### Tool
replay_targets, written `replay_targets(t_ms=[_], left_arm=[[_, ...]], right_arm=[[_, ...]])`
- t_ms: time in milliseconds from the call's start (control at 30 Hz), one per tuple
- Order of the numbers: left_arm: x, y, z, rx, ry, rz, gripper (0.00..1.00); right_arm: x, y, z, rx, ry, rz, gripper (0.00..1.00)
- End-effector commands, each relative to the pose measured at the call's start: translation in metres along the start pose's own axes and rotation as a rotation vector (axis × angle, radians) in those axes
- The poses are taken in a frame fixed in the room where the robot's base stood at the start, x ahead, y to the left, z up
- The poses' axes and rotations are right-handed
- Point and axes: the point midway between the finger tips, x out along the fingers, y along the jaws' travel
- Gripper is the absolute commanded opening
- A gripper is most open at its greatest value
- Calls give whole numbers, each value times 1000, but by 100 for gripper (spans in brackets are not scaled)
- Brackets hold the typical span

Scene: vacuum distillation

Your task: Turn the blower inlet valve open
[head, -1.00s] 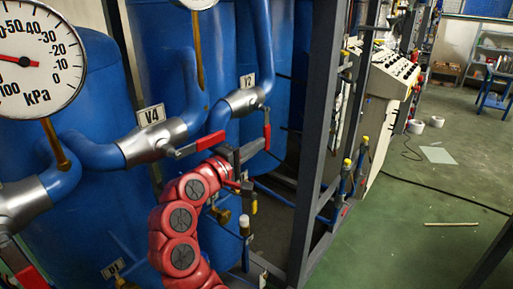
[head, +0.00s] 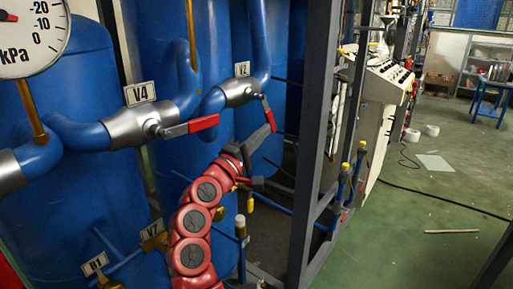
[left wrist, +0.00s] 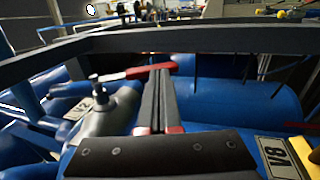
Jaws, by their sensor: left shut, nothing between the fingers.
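The task does not say which valve is the blower inlet valve, and no label here names it. A silver valve (head: 240,92) on a blue pipe, with a small label that is hard to read, has a red-ended handle (head: 268,114) slanting down to the right. My left gripper (head: 268,132) is shut and empty, its fingertips by the lower end of that handle. In the left wrist view the shut fingers (left wrist: 157,82) reach to a red handle (left wrist: 150,71) beside a silver valve body (left wrist: 112,112); contact is unclear. My right gripper is out of view.
A valve labelled V4 (head: 128,128) has a red handle (head: 203,123) pointing right, above my left arm. A pressure gauge (head: 35,35) is at the upper left. A dark frame post (head: 318,130) stands right of the gripper. Open green floor (head: 410,230) lies right.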

Motion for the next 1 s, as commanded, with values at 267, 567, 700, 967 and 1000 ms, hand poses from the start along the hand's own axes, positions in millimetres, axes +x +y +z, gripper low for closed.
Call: replay_targets(t_ms=[267, 567, 700, 967, 1000], left_arm=[[24, -8, 0, 3, -2, 131, 0], [51, 1, 1, 1, -3, 131, 0], [61, 5, 1, -1, -1, 130, 0], [73, 15, 1, 0, -2, 132, 0], [74, 16, 1, 0, -1, 132, 0]], right_arm=[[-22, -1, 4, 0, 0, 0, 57], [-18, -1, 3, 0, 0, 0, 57], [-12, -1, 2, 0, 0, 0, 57], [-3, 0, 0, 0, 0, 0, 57], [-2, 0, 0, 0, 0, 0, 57]])
